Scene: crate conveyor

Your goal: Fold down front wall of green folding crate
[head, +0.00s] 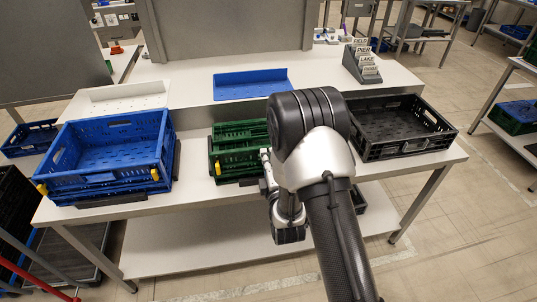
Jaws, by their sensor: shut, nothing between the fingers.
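The green folding crate (226,159) stands on the white table between a blue crate and a black crate. My arm covers its right part. Slotted green panels show at its back and front, and a small yellow latch (217,168) shows at its left front. I cannot tell clearly how far its front wall is tilted. My gripper (265,165) is at the crate's front right, mostly hidden by my wrist. It looks shut and empty. I cannot tell whether it touches the crate.
The blue crate (68,150) with yellow latches stands at left, and the black crate (408,152) at right. Behind are a blue tray (250,91), a white tray (128,104) and a card holder (350,65). A narrow strip of table is bare between the blue and green crates.

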